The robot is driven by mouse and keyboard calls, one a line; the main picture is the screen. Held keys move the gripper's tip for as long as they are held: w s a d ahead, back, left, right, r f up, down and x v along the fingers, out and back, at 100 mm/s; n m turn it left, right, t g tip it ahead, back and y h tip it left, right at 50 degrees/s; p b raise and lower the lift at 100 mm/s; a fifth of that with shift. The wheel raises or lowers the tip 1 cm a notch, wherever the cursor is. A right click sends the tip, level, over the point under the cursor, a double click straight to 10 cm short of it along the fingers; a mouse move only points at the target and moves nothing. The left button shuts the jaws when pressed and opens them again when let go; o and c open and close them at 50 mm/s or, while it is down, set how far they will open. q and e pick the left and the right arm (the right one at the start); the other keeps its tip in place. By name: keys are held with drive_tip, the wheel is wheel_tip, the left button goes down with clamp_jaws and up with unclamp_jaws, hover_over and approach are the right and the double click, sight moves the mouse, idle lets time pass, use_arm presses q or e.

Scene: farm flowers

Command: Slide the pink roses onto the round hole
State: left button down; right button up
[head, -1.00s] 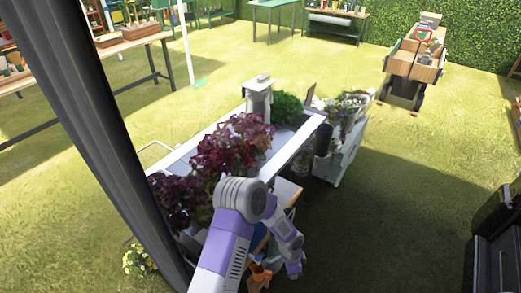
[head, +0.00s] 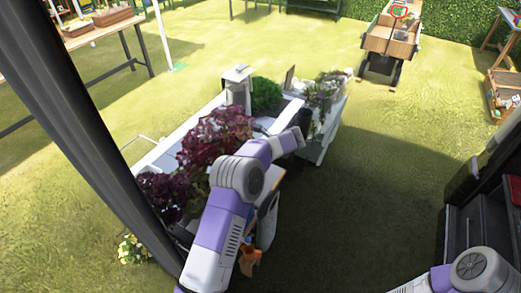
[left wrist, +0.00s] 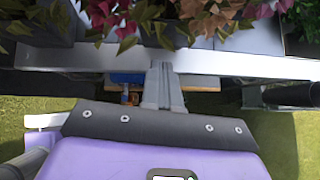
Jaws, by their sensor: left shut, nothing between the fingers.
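Pink and red blooms (left wrist: 130,12) with green leaves hang over the grey edge (left wrist: 70,58) of the planter table in the left wrist view. In the head view, a bushy pink-red plant (head: 215,130) stands on the table, with a darker purple one (head: 162,196) nearer me. I cannot tell which are the pink roses. My left gripper (left wrist: 163,72) is shut and empty, its fingertips just below the flowers at the table edge. In the head view I see its arm, but not its fingers clearly. My right arm shows at bottom right; its gripper is out of frame. I cannot make out a round hole.
A green plant (head: 265,94) and a white planter (head: 318,140) stand at the table's far end. A dark pole (head: 75,120) crosses the left side. A black cabinet (head: 488,215) stands at right. Grass is clear between table and cabinet.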

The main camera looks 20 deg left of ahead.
sight(237, 151)
use_arm(q)
drive_tip(key=a+f, duration=0.1)
drive_tip(key=a, duration=0.1)
drive_tip(key=w+a+f, duration=0.1)
drive_tip(key=a, duration=0.1)
drive_tip(key=a+f, duration=0.1)
drive_tip(key=a, duration=0.2)
drive_tip(key=shift+w, duration=0.2)
